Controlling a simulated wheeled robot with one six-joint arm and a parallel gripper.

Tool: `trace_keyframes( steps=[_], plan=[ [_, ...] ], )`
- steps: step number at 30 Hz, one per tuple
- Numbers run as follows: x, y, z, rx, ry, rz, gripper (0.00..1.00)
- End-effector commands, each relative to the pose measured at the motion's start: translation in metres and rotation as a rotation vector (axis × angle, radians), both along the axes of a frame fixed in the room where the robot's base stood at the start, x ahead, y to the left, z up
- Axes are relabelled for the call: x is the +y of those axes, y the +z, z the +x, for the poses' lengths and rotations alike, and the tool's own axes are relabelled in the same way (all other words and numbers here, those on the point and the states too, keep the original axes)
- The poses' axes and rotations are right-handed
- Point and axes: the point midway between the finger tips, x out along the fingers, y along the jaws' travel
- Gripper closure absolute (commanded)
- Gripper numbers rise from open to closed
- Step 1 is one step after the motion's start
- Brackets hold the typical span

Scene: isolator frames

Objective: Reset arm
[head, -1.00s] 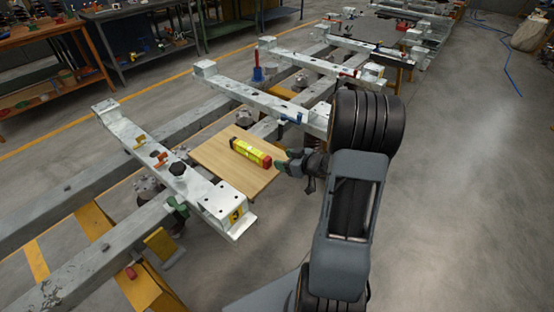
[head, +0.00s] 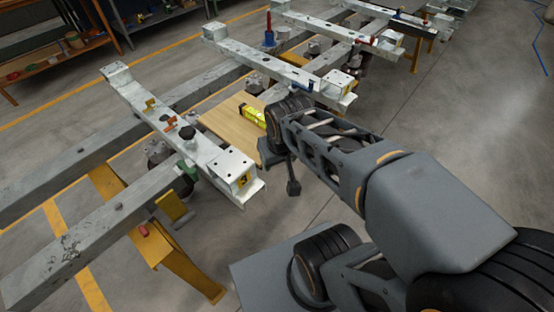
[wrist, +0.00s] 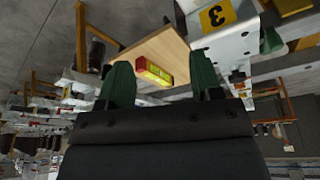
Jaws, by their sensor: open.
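My arm (head: 340,150) reaches from the lower right toward the wooden board (head: 222,122) in the head view. My gripper (wrist: 163,72) shows in the wrist view with its two green fingers spread apart and nothing held between them. In the head view the gripper is mostly hidden by my own arm. A yellow block (head: 252,115) lies on the board, partly covered by my arm in the head view.
A pale metal crossbeam (head: 140,100) with small clamps stands left of the board, and another crossbeam (head: 255,62) lies behind it. Long rails (head: 60,245) run beneath. Workbenches (head: 60,50) stand at the back left. Open floor (head: 450,110) lies to the right.

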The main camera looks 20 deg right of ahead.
Motion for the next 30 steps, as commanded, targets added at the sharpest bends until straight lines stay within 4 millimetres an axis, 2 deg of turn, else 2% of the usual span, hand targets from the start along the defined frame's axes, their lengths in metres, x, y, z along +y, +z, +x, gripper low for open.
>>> trace_keyframes(
  steps=[4,14,17,24,30],
  plan=[
    [0.009,0.001,-0.009,0.028,0.012,0.025,0.41],
    [0.008,0.006,-0.009,0.027,0.011,0.025,0.41],
    [0.008,0.020,-0.010,0.021,0.013,0.024,0.41],
    [0.009,0.079,-0.011,-0.014,0.023,0.021,0.41],
    [0.009,0.081,-0.011,-0.015,0.023,0.021,0.41]
  ],
)
